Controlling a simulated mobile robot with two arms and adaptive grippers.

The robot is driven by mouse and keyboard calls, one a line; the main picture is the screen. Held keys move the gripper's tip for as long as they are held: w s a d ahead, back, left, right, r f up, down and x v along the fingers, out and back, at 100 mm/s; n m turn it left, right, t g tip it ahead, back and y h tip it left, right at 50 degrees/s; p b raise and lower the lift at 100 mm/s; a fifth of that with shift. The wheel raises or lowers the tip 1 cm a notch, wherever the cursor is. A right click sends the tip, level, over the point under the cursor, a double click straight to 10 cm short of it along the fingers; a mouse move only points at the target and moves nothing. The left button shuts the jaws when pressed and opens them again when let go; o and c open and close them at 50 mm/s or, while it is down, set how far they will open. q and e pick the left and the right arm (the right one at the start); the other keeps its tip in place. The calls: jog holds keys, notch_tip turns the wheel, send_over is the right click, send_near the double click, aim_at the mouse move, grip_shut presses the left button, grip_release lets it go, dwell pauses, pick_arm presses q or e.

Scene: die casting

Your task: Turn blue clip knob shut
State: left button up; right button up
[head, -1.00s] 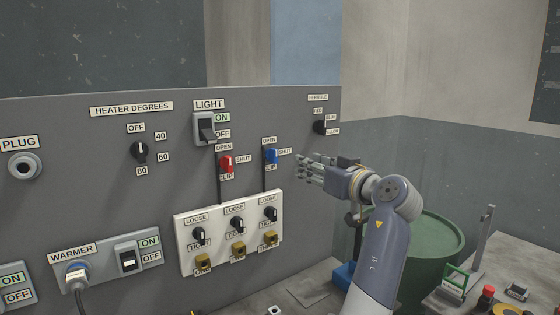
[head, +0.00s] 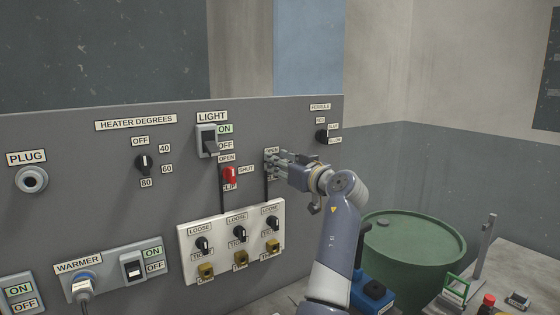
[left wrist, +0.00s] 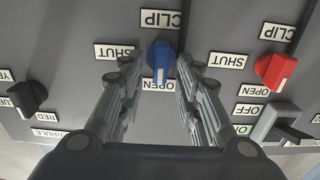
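The blue clip knob (left wrist: 160,58) shows upside down in the left wrist view. Its white mark points to the OPEN label; the SHUT label is to one side. My left gripper (left wrist: 158,66) is open, with one finger on each side of the knob and a visible gap on both sides. In the head view the left gripper (head: 271,163) is at the panel over the blue knob, and its fingers hide the knob there. My right gripper is in neither view.
The red clip knob (head: 230,175) is left of my gripper, near the light switch (head: 208,140). The ferrule knob (head: 321,136) is to the right. Several loose/tight knobs sit on a white plate (head: 188,238) below. A green drum (head: 415,245) stands at right.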

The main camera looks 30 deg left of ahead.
pick_arm(q)
grip_shut()
jog(key=shift+m, duration=0.4)
jog(key=shift+w+d+f+m+p, duration=0.1)
jog(key=shift+w+f+m+p, duration=0.15)
jog(key=shift+m+p, duration=1.9)
jog(key=shift+w+d+f+m+p, duration=0.2)
jog(key=shift+m+p, duration=0.7)
jog(key=shift+m, duration=2.4)
jog(key=shift+w+d+f+m+p, duration=0.1)
jog(key=shift+w+f+m+p, duration=0.15)
jog(key=shift+m+p, duration=1.9)
jog(key=shift+f+m+b, duration=0.1)
jog(key=shift+m+b, duration=0.4)
jog(key=shift+m, duration=0.3)
